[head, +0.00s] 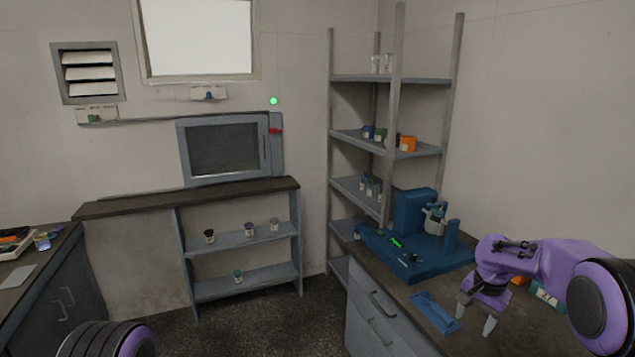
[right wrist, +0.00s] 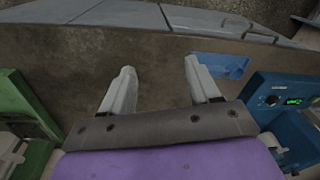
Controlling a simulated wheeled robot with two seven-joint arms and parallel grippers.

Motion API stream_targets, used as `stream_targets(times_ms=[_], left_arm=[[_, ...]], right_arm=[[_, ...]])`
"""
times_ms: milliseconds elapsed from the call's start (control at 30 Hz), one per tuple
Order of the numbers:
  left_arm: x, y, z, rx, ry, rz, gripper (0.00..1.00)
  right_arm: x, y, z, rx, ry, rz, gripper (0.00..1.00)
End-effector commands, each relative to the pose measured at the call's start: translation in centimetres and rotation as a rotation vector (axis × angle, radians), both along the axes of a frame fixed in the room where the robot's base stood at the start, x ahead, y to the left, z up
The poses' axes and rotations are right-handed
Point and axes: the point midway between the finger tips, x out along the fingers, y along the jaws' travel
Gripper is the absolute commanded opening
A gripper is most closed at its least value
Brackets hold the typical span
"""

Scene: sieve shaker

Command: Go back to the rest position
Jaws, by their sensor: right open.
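My right gripper (head: 475,318) is open and empty over the dark counter at the lower right, in front of the blue shaker machine (head: 420,258). In the right wrist view its two pale fingers (right wrist: 158,85) are spread apart with only bare counter between them. The blue machine shows at the right edge of that view, with a lit green display (right wrist: 293,101). A flat blue piece (head: 436,311) lies on the counter just left of my right gripper; it also shows beyond the right finger in the wrist view (right wrist: 222,65). My left gripper is out of view.
The counter (head: 385,270) has drawers on its front. A green object (right wrist: 35,120) stands left of the right gripper in the wrist view. Small green and orange items (head: 545,294) lie behind my right arm. A tall shelf rack (head: 395,150) stands behind. The floor (head: 250,325) ahead is clear.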

Motion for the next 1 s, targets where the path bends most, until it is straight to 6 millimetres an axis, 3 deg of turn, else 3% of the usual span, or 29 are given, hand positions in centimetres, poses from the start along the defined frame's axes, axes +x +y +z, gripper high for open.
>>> stream_targets(times_ms=[367, 567, 667, 767, 900, 1000], left_arm=[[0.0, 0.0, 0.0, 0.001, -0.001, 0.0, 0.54], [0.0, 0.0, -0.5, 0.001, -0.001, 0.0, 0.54], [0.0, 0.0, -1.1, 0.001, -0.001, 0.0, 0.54], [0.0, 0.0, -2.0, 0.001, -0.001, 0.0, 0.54], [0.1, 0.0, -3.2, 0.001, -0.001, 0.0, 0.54], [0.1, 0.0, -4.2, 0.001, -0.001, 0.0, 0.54]], right_arm=[[2.5, 0.0, -2.3, -0.034, -0.224, 0.019, 0.61], [1.8, 0.6, -7.1, -0.094, -0.362, 0.037, 0.61], [-0.7, 1.3, -11.8, -0.153, -0.424, 0.057, 0.61], [-5.6, 2.2, -17.4, -0.232, -0.465, 0.085, 0.61], [-14.5, 3.5, -23.1, -0.331, -0.469, 0.131, 0.61], [-21.5, 4.5, -25.9, -0.379, -0.432, 0.167, 0.61]])
